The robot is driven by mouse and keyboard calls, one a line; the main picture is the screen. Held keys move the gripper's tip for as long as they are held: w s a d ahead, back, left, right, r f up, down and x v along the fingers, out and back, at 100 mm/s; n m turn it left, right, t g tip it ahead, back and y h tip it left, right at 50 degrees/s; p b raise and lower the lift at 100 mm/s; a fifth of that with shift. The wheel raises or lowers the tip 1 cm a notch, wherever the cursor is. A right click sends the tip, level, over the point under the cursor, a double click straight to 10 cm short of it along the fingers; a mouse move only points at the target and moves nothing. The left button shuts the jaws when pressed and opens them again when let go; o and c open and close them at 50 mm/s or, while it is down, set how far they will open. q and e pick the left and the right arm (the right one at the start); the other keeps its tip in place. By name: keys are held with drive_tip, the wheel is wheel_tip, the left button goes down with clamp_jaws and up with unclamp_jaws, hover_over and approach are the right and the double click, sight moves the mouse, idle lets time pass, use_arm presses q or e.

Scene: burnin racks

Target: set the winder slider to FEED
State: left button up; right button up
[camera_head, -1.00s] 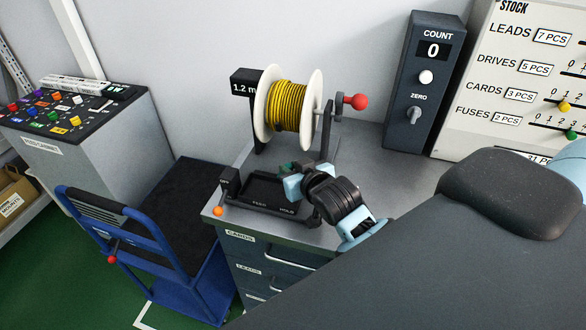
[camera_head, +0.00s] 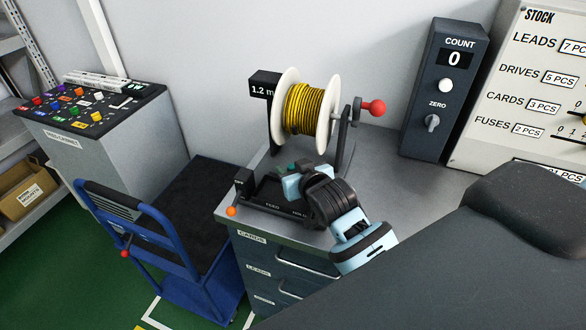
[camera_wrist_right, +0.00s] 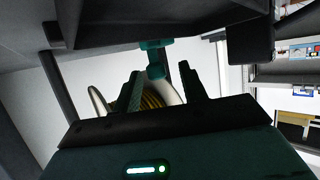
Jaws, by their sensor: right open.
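The winder carries a spool of yellow wire (camera_head: 308,108) and has a dark tray-like base (camera_head: 262,192) on the bench. FEED is lettered left of HOLD on the base's front edge. A teal piece (camera_wrist_right: 155,58), which looks like the slider knob, shows just beyond my fingers in the right wrist view. My right gripper (camera_head: 290,172) is over the right part of the base, and its fingers are mostly hidden there. In the wrist view the right gripper (camera_wrist_right: 163,88) is open, its fingers apart and empty. The slider's exact setting is unclear. My left gripper is out of view.
A red-knobbed crank (camera_head: 376,107) sticks out right of the spool, and an orange knob (camera_head: 231,211) at the base's left end. A COUNT box (camera_head: 440,90) stands at the back right. A blue cart (camera_head: 190,235) is left of the drawer bench.

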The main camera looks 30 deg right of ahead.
drive_tip(key=shift+s+r, duration=0.15)
drive_tip(key=shift+s, duration=0.35)
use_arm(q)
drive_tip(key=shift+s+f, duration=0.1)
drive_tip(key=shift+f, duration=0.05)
use_arm(e)
drive_tip(key=shift+v, duration=3.35)
drive_tip(key=shift+a, duration=0.1)
